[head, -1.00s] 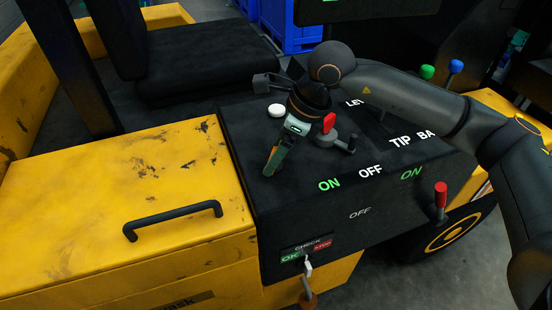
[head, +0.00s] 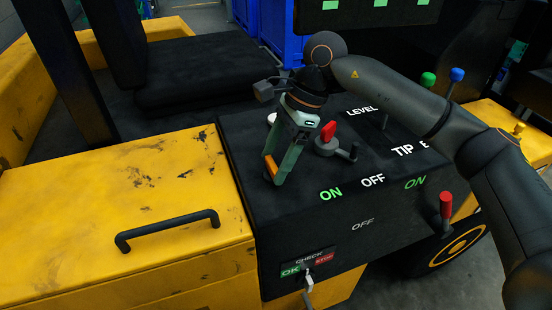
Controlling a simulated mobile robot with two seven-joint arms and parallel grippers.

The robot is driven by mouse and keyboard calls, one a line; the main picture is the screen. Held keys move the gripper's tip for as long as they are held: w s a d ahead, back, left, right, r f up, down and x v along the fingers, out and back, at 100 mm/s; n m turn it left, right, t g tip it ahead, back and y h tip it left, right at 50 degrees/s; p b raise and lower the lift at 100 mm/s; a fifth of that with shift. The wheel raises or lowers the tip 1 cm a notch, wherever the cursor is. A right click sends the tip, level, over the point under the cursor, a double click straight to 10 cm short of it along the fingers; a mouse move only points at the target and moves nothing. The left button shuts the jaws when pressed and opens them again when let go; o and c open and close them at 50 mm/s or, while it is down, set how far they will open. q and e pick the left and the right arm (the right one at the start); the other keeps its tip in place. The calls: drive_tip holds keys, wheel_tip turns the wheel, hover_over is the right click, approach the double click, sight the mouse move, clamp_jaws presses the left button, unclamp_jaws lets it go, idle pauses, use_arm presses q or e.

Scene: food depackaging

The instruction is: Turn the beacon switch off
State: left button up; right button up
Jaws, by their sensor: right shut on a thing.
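My right gripper (head: 275,170) reaches down from the right arm over the near left part of the black console (head: 240,210). Its fingertips are close together at the console top. A small orange part (head: 270,168) shows at the fingertips; it looks like the beacon switch lever, mostly hidden by the fingers, and the gripper is shut on it. I cannot read a beacon label, and the exact switch position is hidden. My left gripper is not in view.
Beside the gripper are a red knob (head: 328,131) and a black lever (head: 350,153). A red-handled lever (head: 445,206) and green (head: 428,80) and blue (head: 456,75) knobs stand to the right. A black handle (head: 168,228) is on the yellow cover at left.

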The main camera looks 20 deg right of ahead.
drive_tip(key=shift+r, duration=0.1)
idle(0.3)
drive_tip(key=o, duration=1.3)
drive_tip(key=v, duration=1.2)
drive_tip(key=shift+r, duration=0.25)
